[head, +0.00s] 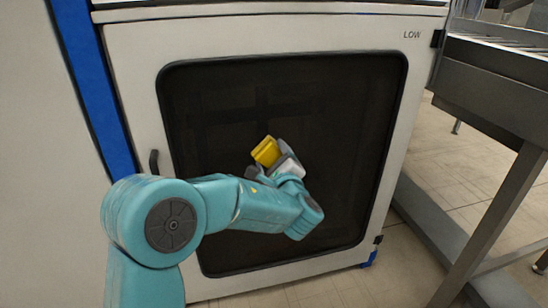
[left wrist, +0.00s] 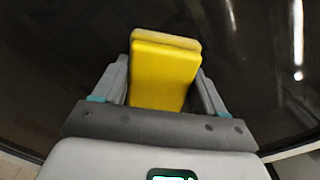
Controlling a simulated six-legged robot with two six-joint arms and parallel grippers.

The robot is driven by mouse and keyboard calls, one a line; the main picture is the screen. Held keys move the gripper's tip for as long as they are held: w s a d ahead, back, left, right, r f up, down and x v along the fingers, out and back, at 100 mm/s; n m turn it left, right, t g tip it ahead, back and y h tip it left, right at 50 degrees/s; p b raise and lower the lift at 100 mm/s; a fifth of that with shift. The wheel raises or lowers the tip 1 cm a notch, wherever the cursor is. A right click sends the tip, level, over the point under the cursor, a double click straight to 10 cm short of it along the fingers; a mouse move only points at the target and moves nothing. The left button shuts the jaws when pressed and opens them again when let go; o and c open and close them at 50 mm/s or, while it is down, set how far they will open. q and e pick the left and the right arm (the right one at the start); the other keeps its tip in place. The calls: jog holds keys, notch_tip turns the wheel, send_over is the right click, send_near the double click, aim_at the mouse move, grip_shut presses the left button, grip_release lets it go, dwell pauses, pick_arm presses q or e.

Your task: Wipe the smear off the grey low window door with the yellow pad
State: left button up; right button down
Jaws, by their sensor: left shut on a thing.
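The grey low window door (head: 280,35) fills most of the head view, labelled LOW at its top right, and looks closed. Its large dark window (head: 340,110) has a black rounded border. My left gripper (head: 268,158) is in front of the middle of the window, shut on the yellow pad (head: 265,149). In the left wrist view the yellow pad (left wrist: 165,75) sits between the two fingers and points toward the dark glass. I cannot tell whether the pad touches the glass. I cannot make out a smear; my arm covers part of the lower window. My right gripper is not in view.
A dark door handle (head: 154,162) is at the door's left edge, beside a blue post (head: 88,75). A grey metal conveyor frame (head: 490,85) with legs stands close on the right. Tiled floor (head: 385,270) shows below. Light reflections show on the glass in the left wrist view.

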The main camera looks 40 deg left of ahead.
pick_arm(q)
jog(key=shift+v, duration=2.9)
jog(key=shift+v, duration=1.5)
